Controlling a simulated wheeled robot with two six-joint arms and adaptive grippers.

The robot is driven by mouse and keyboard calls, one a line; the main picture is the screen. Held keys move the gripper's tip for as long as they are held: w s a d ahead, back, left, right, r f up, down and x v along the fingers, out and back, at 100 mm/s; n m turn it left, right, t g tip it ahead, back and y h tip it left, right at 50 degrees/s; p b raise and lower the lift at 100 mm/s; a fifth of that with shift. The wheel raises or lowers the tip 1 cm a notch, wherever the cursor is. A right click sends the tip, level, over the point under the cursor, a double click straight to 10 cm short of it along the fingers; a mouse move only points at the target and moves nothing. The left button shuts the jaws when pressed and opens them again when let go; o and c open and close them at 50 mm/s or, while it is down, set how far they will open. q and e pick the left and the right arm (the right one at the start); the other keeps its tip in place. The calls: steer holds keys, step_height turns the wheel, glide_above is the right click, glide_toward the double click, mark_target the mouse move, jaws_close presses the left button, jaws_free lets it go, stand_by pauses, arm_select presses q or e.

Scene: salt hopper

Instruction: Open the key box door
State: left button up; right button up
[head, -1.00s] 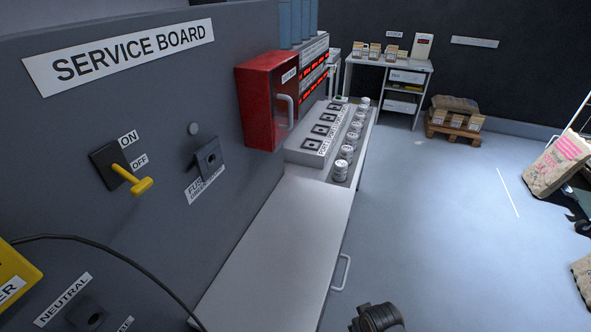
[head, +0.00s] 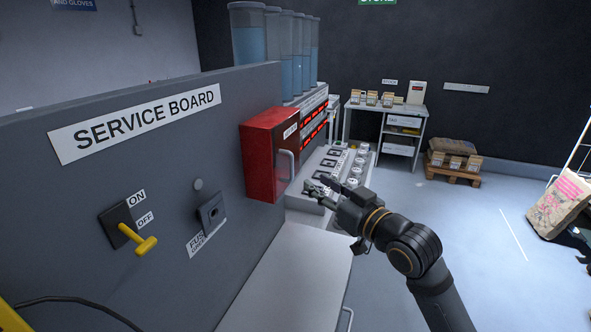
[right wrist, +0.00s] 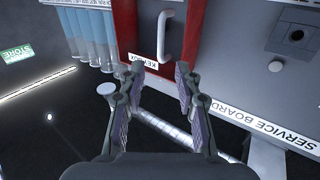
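The red key box (head: 262,158) is mounted on the right end of the grey service board (head: 130,185). Its door looks shut. A pale upright bar handle (head: 287,165) is on the door front; it also shows in the right wrist view (right wrist: 165,35), near a "KEY BOX" label (right wrist: 143,60) partly hidden by a finger. My right gripper (head: 314,188) is in front of the box, to the right of and slightly below the handle. In the right wrist view its fingers (right wrist: 160,74) are apart with nothing between them, pointing towards the handle without touching it. My left gripper is not in view.
A yellow ON/OFF lever (head: 146,245) and a fuse socket (head: 210,212) stick out of the board left of the box. A white counter (head: 290,275) lies below, with several jars (head: 353,183) behind my right gripper. Open floor is to the right.

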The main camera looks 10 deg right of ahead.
steer(key=p+x, duration=0.3)
steer(key=x, duration=0.7)
steer(key=shift+a, duration=0.1)
jaws_close()
